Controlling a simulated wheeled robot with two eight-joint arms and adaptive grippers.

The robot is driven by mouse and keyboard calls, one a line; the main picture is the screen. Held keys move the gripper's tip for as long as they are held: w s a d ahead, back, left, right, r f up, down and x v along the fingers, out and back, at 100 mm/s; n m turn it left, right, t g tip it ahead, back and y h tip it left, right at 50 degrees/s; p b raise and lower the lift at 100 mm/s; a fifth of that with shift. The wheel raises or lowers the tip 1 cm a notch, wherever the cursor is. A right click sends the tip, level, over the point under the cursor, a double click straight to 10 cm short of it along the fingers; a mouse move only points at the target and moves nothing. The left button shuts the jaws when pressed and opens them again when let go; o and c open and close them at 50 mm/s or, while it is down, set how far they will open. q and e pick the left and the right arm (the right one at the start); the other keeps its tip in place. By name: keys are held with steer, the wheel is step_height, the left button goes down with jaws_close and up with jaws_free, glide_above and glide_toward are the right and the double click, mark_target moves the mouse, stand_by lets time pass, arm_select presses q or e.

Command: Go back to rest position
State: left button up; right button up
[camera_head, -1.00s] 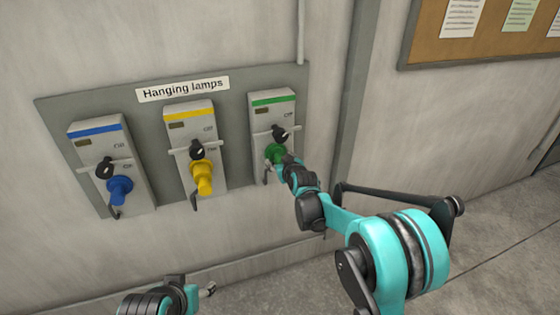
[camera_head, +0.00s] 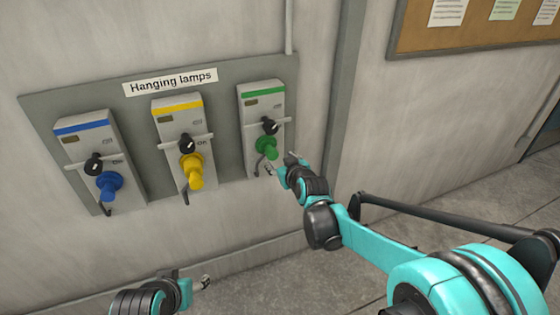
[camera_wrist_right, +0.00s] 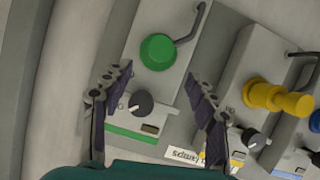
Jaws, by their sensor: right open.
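My right gripper (camera_head: 281,164) is open and empty, just right of and below the green plug (camera_head: 265,148) on the right-hand switch box (camera_head: 261,101). In the right wrist view, its two fingers (camera_wrist_right: 160,78) are spread wide, with the green plug (camera_wrist_right: 157,52) beyond them and nothing between the pads. My left gripper (camera_head: 205,282) shows only as a small tip beside its wrist at the bottom edge; its jaws cannot be made out.
A yellow plug (camera_head: 192,172) and a blue plug (camera_head: 109,185) sit on two more boxes on the grey wall panel (camera_head: 222,100), under a "Hanging lamps" label (camera_head: 170,82). A cork board (camera_head: 480,32) hangs at upper right.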

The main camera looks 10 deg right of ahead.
steer(key=s+d+f+m+g+h, duration=0.1)
steer(key=s+d+f+g, duration=0.1)
steer(key=s, duration=0.9)
steer(key=s+d+f+m+g+h, duration=0.1)
steer(key=s+d, duration=0.4)
steer(key=s, duration=0.6)
steer(key=s+d+f+m+g, duration=0.2)
steer(key=s+d+f+g, duration=0.1)
steer(key=s, duration=0.8)
steer(key=shift+s+d+f+h, duration=0.15)
steer(key=shift+s+f+h, duration=0.15)
steer(key=shift+s+h, duration=0.1)
steer(key=shift+w, duration=0.1)
